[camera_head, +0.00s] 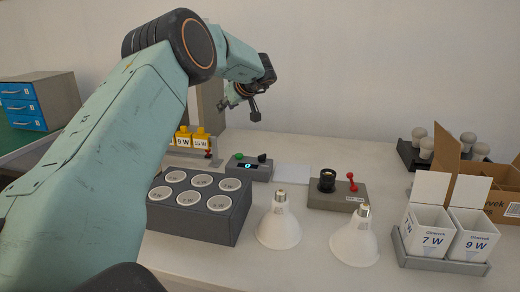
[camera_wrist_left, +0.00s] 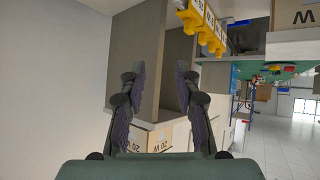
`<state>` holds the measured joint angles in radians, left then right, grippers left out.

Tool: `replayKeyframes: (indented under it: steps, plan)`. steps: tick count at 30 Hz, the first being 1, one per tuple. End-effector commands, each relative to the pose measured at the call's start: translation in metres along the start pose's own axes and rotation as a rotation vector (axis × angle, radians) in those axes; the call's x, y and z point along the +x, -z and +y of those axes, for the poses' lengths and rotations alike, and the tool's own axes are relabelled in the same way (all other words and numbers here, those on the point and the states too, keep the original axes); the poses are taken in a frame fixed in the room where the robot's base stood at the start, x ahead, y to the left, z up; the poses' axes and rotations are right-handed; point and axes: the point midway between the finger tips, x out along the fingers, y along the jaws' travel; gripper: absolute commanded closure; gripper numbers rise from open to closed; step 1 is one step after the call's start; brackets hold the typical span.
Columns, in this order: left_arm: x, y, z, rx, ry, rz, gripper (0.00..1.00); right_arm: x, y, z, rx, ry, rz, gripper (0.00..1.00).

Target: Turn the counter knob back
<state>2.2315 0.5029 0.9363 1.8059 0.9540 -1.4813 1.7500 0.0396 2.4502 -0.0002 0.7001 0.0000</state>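The counter (camera_head: 240,172) is a small grey box in the middle of the table in the head view. It has a green button (camera_head: 239,155), a dark display with a lit cyan digit, and a black knob (camera_head: 262,157) on its right side. The knob's exact angle is too small to tell. My left gripper (camera_head: 246,104) is in the air above and behind the counter, apart from the knob. In the left wrist view its two fingers (camera_wrist_left: 158,85) stand apart with nothing between them. The counter does not show clearly there. My right gripper is not in view.
A grey block with several white cups (camera_head: 194,233) stands in front of the counter. Two white bulbs (camera_head: 279,228) (camera_head: 356,240) stand front right, near a grey test box (camera_head: 335,198) with a red lever. Yellow labelled pieces (camera_head: 199,138) stand behind left. Open boxes (camera_head: 430,218) stand right.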

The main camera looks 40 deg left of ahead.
Motion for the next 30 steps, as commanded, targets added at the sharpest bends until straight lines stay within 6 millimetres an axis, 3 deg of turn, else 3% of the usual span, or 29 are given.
replayKeyframes:
  steps: [6, 14, 17, 23, 30]
  plan:
    - [0.031, 0.044, -0.004, 0.087, -0.161, 0.106, 0.68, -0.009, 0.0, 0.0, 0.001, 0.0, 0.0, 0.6]
    - [0.049, 0.058, 0.007, 0.251, -0.393, 0.175, 0.68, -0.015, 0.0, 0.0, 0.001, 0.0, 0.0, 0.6]
    - [0.05, 0.052, 0.013, 0.327, -0.49, 0.182, 0.68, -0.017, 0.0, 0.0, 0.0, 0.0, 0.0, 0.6]
    - [0.047, 0.022, 0.022, 0.504, -0.685, 0.156, 0.68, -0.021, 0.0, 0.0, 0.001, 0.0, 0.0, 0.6]
    - [0.032, -0.042, 0.022, 0.759, -0.913, 0.053, 0.68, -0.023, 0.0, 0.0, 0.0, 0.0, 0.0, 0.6]
